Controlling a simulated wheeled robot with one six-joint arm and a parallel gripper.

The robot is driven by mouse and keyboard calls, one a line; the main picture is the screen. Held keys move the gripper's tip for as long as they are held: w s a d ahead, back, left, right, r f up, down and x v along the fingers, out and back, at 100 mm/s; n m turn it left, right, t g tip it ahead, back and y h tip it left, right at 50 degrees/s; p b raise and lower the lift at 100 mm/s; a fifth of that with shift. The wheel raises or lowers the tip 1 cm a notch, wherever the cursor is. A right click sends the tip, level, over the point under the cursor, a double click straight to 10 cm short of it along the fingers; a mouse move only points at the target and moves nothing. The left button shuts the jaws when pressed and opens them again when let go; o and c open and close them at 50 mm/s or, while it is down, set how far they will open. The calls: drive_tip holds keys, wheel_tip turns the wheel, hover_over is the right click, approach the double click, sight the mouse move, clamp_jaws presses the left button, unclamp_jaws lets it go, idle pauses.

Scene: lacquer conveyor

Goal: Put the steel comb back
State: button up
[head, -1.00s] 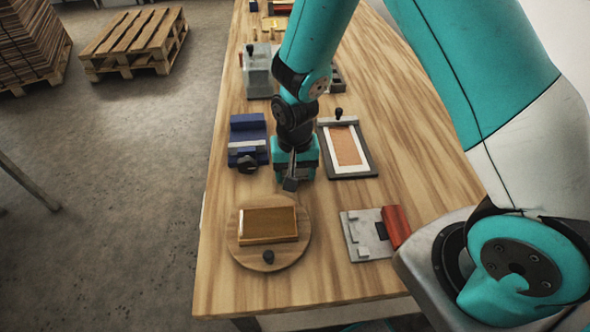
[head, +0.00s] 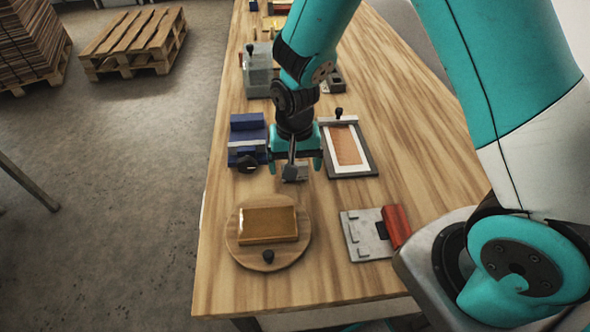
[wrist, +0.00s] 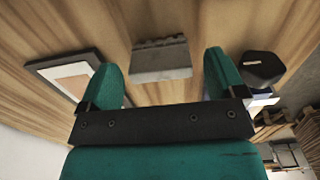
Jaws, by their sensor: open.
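A small grey metal block with a notched edge, which looks like the steel comb (wrist: 160,60), lies on the wooden table in the wrist view. It sits between my open fingers with clear space on both sides. In the head view the comb (head: 301,172) is partly hidden behind a dark part of my wrist. My gripper (head: 295,165) is above it, pointing down, between the blue vise and the framed panel. In the wrist view my gripper (wrist: 163,72) is open and holds nothing.
A blue vise (head: 247,128) with a black knob (wrist: 263,68) stands close left. A framed panel (head: 369,168) lies close right. Nearer are a round board (head: 268,264) with an amber block (head: 268,225) and a grey plate (head: 362,237) with a red bar (head: 397,226). Bare table (head: 330,275) lies between them.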

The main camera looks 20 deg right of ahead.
wheel_tip(320, 180, up, 9)
drive_tip(key=shift+r, duration=0.1)
drive_tip(key=s+a+r+n+y, duration=0.2)
drive_tip(key=s+r+n, duration=0.3)
drive_tip(key=s, duration=0.4)
drive_tip(key=s+a+r+n+y, duration=0.2)
drive_tip(key=s+r+n, duration=0.3)
drive_tip(key=s+r, duration=0.3)
drive_tip(key=shift+s+a+n, duration=0.2)
drive_tip(key=shift+s+n, duration=0.2)
drive_tip(key=shift+s, duration=0.4)
